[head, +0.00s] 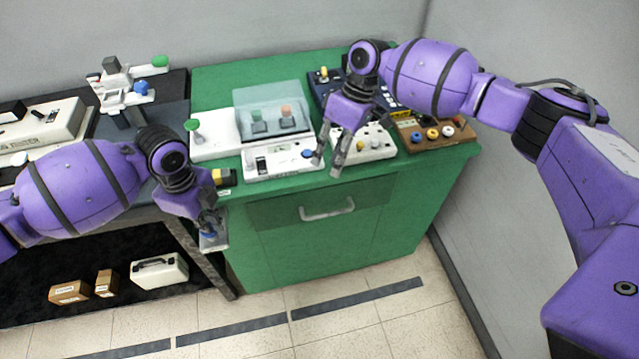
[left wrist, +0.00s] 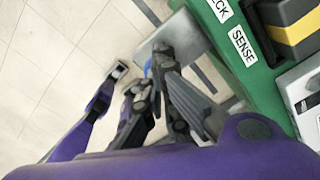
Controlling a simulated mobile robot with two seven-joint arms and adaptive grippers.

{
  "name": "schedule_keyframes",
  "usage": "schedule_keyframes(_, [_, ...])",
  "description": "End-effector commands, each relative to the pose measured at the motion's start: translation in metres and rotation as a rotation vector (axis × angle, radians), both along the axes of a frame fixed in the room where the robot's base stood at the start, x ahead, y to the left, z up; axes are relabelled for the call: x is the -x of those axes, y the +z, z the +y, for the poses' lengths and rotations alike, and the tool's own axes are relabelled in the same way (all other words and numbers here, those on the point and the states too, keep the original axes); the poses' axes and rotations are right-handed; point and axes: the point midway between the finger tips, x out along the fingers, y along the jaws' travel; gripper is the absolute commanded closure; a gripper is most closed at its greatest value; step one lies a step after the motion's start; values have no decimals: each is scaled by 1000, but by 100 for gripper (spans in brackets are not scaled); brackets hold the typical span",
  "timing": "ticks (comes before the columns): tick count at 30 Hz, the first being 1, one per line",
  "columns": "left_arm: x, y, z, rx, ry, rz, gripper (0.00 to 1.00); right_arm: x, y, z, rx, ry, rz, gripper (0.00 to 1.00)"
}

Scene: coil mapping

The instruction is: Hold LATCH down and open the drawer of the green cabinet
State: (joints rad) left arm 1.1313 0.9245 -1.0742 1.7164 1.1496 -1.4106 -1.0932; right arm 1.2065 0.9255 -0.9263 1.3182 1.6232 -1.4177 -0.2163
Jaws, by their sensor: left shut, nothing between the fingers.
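The green cabinet (head: 408,205) stands at centre with its drawer (head: 275,214) flush in the front, as far as I can tell. The drawer's pale bar handle (head: 327,210) is bare. My left gripper (head: 209,226) is shut and empty, pointing down at a small grey box (head: 220,242) on the cabinet's left front. A blue part on the box shows beside the fingertips in the left wrist view (left wrist: 148,66); contact is unclear. No LATCH label is readable. My right gripper (head: 327,168) has its fingers apart, above the handle near the top's front edge.
The cabinet top carries a white device with a clear cover (head: 272,105), a white knob box (head: 368,143) and a brown box (head: 433,132). A yellow-black part (head: 223,177) sits near my left gripper. The floor (head: 350,325) before the cabinet is clear.

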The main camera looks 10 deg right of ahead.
Motion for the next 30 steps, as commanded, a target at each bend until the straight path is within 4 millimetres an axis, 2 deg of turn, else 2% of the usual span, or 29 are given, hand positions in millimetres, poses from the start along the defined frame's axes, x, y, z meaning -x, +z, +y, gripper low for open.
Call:
schedule_keyframes(1, [1,-2,1,-3,1,3,100,14,-7,-38,23,-38,72,71])
schedule_keyframes(6, [1,-2,1,-3,1,3,100,60,-14,-116,48,-143,268,71])
schedule_keyframes(11, [1,-2,1,-2,1,2,100,104,-28,-172,57,-268,417,71])
schedule_keyframes(12, [1,-2,1,-3,1,3,100,115,-38,-178,55,-304,445,71])
schedule_keyframes(14, [1,-2,1,-3,1,3,100,125,-54,-178,51,-340,462,71])
schedule_keyframes(17, [1,-2,1,-3,1,3,100,134,-86,-164,42,-388,461,71])
schedule_keyframes(20, [1,-2,1,-3,1,3,100,140,-121,-140,24,-433,437,71])
schedule_keyframes(23, [1,-2,1,-3,1,3,100,146,-159,-104,-14,-484,397,71])
schedule_keyframes(26, [1,-2,2,-4,2,2,100,150,-198,-52,-86,-558,342,71])
schedule_keyframes(27, [1,-2,2,-4,2,2,100,152,-213,-28,-125,-597,316,71])
schedule_keyframes(30, [0,-2,2,-4,2,2,100,154,-239,34,-252,-731,248,71])
